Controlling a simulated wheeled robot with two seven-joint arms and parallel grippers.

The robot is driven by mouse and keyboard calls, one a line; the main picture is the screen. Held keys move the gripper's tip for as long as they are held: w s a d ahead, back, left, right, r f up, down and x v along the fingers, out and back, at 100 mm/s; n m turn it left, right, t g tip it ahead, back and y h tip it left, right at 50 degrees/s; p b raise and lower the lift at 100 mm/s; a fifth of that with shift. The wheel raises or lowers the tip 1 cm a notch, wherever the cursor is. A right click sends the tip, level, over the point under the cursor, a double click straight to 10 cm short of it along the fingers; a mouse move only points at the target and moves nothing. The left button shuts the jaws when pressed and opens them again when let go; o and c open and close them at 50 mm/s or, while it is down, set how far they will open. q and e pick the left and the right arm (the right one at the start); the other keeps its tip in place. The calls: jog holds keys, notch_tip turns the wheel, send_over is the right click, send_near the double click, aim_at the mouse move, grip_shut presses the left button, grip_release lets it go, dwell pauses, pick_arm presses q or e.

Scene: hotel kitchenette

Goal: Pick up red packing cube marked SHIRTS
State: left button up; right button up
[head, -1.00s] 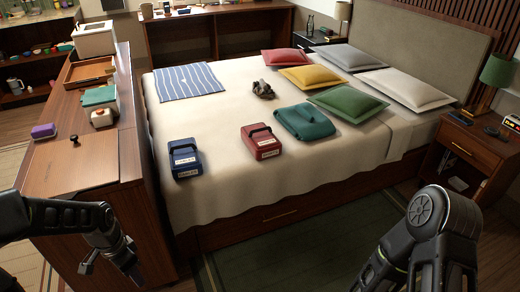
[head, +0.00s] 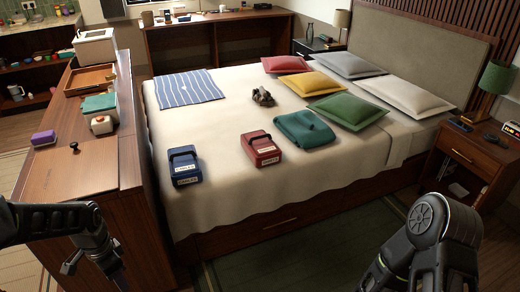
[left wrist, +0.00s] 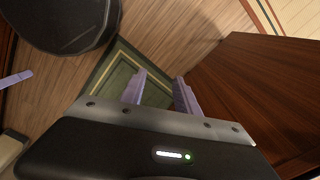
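The red packing cube (head: 260,146) lies on the front part of the bed, with a dark handle strip on top and a white label on its front. The label's lettering is too small to read surely. A blue packing cube (head: 184,164) lies to its left. My left gripper (left wrist: 160,88) shows two pale purple fingers, apart, with nothing between them. In the head view it is low at the left, in front of the wooden cabinet and well away from the red cube. My right arm enters at lower right; its gripper is outside the picture.
A folded teal garment (head: 305,129) lies just right of the red cube. A small brown item (head: 263,98), a striped cloth (head: 189,88) and several pillows lie farther back. The wooden cabinet (head: 85,170) borders the bed's left side. The bed's front strip is bare.

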pick_arm(q)
jog(key=s+d+f+n+h, duration=0.1)
jog(key=d+f, duration=0.4)
jog(key=d, duration=0.3)
jog(key=s+d+f+n+h, duration=0.1)
jog(key=d+f+n+h, duration=0.1)
jog(key=d+f, duration=0.45)
jog(key=s+d+f+n+p, duration=0.1)
jog(key=s+d+f+n, duration=0.2)
jog(key=s+d, duration=0.3)
jog(key=s+d+f+n+h, duration=0.1)
jog(key=s+d+f+n, duration=0.2)
jog(key=s+d, duration=0.3)
jog(key=d, duration=0.3)
jog(key=shift+s+d+n+t+p, duration=0.3)
jog(key=shift+s+d+t+p, duration=0.05)
jog(key=shift+s+t+p, duration=0.05)
jog(key=shift+w+r, duration=0.1)
jog(key=shift+w, duration=0.05)
jog(key=shift+c, duration=0.2)
